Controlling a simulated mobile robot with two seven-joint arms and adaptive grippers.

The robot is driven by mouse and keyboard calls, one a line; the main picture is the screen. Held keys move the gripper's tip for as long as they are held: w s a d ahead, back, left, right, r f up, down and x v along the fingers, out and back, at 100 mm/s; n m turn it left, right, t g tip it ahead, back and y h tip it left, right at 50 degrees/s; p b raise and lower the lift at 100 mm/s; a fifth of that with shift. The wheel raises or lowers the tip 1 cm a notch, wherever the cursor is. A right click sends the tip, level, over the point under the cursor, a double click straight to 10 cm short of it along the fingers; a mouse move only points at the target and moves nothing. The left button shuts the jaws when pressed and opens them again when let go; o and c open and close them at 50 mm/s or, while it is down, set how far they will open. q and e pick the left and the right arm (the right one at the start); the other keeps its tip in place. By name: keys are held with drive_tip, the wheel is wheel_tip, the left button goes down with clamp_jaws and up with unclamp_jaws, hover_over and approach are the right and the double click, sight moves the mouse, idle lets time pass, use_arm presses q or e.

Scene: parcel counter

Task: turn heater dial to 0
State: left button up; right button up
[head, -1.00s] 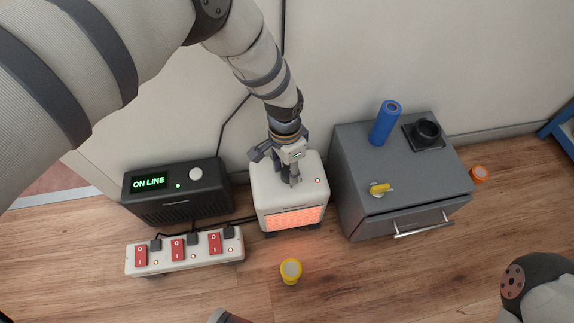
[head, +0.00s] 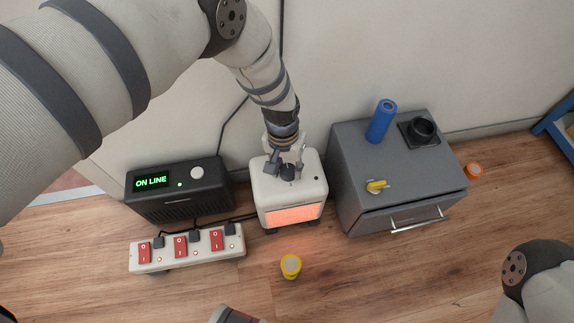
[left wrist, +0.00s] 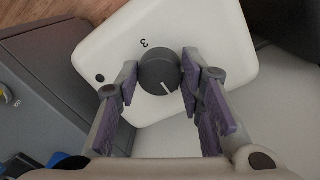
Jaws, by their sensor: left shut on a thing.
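The white heater (head: 305,190) stands on the floor in the middle of the head view, its front grille glowing orange. Its dark round dial (left wrist: 158,72) is on top, with a white pointer line toward the lower right of the left wrist view. A printed 3 shows beside the dial; no 0 is readable. My left gripper (head: 287,170) comes down from above and is shut on the dial, with one finger on each side. The dial also shows in the head view (head: 288,173). My right gripper is out of view.
A black box (head: 178,195) reading "ON LINE" and a switched power strip (head: 190,261) stand left. A grey cabinet (head: 358,170) stands close right, with a blue cylinder (head: 381,121) and yellow knob (head: 376,186) on top. A yellow cup-like object (head: 290,266) is in front.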

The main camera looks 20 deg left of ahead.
sight(285, 170)
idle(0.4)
use_arm(q)
drive_tip(key=o, duration=1.2)
drive_tip(key=shift+c, duration=0.2)
wheel_tip(285, 170, up, 12)
drive_tip(key=shift+a, duration=0.35)
